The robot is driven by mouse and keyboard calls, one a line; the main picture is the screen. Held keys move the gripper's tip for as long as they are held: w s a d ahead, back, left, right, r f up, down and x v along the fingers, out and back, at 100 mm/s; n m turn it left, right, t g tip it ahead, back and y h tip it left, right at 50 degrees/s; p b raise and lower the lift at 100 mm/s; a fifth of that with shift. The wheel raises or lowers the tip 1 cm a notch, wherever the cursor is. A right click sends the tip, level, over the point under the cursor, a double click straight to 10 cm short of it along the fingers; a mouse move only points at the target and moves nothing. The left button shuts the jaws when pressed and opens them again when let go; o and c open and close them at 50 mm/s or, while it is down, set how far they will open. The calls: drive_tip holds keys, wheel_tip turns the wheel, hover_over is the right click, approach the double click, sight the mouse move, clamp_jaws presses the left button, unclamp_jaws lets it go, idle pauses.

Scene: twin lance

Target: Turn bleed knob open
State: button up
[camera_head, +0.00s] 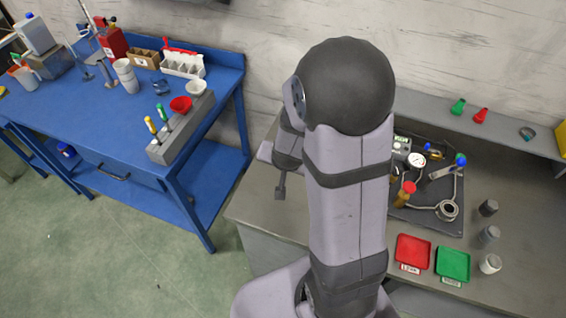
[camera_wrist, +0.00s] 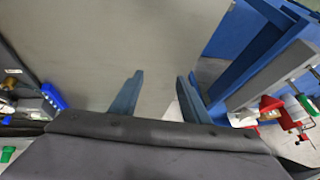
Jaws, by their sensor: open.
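A fixture with a round white gauge (camera_head: 416,160) sits on a dark mat (camera_head: 425,215) on the grey bench, right of my arm in the head view. I cannot tell which one is the bleed knob. My arm hides the fixture's left side. My gripper (camera_head: 281,192) is left of the arm, apart from the fixture. In the wrist view its two blue-grey fingers (camera_wrist: 160,76) are spread with nothing between them.
A blue table (camera_head: 95,115) with bottles and tools stands at left. The grey bench's left end (camera_head: 255,208) looks clear.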

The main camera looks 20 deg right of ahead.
drive_tip(key=shift+c, duration=0.2)
drive_tip(key=m+g+h+p, duration=0.2)
drive_tip(key=m+g+p, duration=0.1)
drive_tip(key=m+g, duration=0.15)
approach(397, 171)
drive_tip(key=shift+s+f+m, duration=0.15)
drive_tip(key=shift+f+m, duration=0.1)
drive_tip(key=shift+m, duration=0.1)
drive_tip(key=shift+t, duration=0.25)
drive_tip(key=shift+b+x, duration=0.95)
drive_tip(key=shift+x, duration=2.7)
drive_tip(key=shift+d, duration=0.15)
